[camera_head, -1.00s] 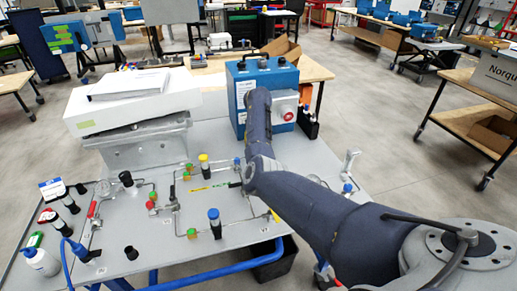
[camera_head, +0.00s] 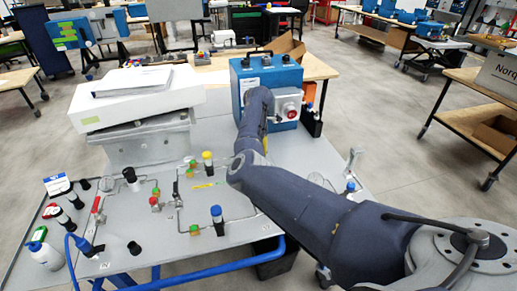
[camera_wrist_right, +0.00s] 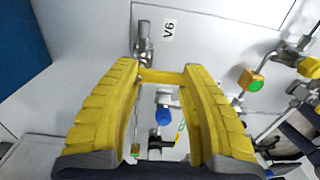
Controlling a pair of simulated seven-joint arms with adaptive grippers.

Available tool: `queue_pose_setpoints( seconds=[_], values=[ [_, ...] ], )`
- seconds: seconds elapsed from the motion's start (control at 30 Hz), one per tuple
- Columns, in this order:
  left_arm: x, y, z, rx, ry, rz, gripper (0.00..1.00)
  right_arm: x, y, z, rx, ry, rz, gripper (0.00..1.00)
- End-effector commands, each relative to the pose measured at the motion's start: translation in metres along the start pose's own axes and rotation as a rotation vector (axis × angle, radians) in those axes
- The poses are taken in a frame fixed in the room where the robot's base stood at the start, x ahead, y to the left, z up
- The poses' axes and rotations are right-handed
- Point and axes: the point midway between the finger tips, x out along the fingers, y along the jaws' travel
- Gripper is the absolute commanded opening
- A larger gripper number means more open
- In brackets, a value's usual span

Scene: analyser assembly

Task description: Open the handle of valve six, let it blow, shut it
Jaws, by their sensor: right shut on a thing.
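Valve six shows in the right wrist view as a metal fitting (camera_wrist_right: 143,48) beside the printed V6 label (camera_wrist_right: 169,31). Its yellow handle (camera_wrist_right: 162,77) appears as a short bar between my fingers. My right gripper (camera_wrist_right: 160,82), with ribbed yellow fingers, is shut on this handle; the fingers hide its ends. In the head view my own right arm hides the gripper and valve six. My left gripper is in neither view.
The grey panel (camera_head: 120,262) carries thin tubes and several valves, including a blue-capped one (camera_head: 217,213) and a yellow-capped one (camera_head: 208,157). A blue box (camera_head: 262,75) with a red button stands at the back. A white box (camera_head: 140,100) stands back left.

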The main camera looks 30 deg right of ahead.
Motion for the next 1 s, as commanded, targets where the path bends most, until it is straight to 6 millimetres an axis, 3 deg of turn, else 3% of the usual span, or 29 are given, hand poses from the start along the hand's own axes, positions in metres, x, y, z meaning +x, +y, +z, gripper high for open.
queue_pose_setpoints(
  seconds=[0.67, 0.7, 0.87, 1.0],
  values=[
    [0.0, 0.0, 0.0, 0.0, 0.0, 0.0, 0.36, 0.0009, -0.0004, -0.0023, 0.049, 0.003, -0.001, 0.12],
    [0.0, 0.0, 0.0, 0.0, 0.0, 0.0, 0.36, 0.0009, -0.0004, -0.0023, 0.049, 0.003, -0.001, 0.47],
    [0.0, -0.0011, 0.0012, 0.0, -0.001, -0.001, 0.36, 0.0008, -0.0003, -0.0023, 0.049, 0.003, -0.001, 0.66],
    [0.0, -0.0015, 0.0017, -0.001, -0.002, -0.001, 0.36, -0.0054, 0.0002, -0.0023, 0.049, 0.002, 0.0, 0.69]
  ],
)
